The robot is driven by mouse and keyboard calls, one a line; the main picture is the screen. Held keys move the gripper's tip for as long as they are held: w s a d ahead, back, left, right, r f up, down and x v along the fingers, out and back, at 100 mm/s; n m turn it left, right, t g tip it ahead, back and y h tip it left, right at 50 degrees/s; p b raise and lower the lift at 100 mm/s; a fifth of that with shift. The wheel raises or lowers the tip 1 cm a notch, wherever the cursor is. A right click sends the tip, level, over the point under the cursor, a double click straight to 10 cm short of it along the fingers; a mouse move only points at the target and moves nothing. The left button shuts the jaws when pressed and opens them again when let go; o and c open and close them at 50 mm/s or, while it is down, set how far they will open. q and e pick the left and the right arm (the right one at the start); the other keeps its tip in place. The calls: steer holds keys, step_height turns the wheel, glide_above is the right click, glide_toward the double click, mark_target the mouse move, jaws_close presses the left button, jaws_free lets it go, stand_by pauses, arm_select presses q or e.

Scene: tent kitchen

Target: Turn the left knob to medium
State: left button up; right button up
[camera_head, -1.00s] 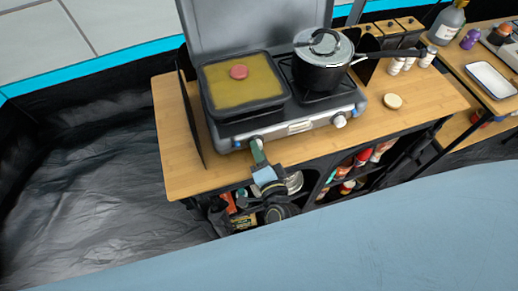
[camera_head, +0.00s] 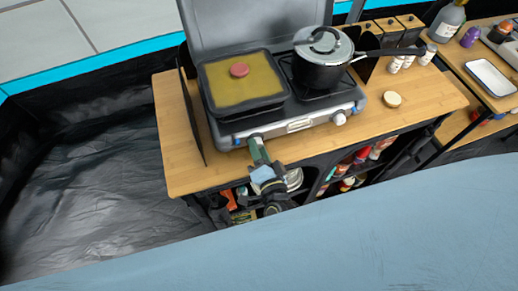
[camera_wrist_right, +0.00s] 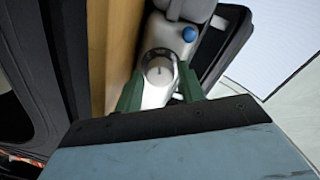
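The left knob (camera_head: 255,139) is on the front panel of the camping stove (camera_head: 230,134), at its left end. In the right wrist view the left knob (camera_wrist_right: 159,71) is a round silver dial with a dark mark, facing the camera. My right gripper (camera_head: 259,148) is at the knob from the front. In the wrist view its two green fingers (camera_wrist_right: 158,88) are apart, one on each side of the knob. I cannot tell whether they touch it. The right knob (camera_head: 339,118) is at the panel's other end. My left gripper is not in view.
A square pan (camera_head: 238,92) with yellow contents and a red round piece sits on the left burner. A lidded black pot (camera_head: 321,73) stands on the right burner, handle pointing right. Shelves with bottles are below.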

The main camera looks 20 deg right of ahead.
steer(key=shift+o, duration=1.1)
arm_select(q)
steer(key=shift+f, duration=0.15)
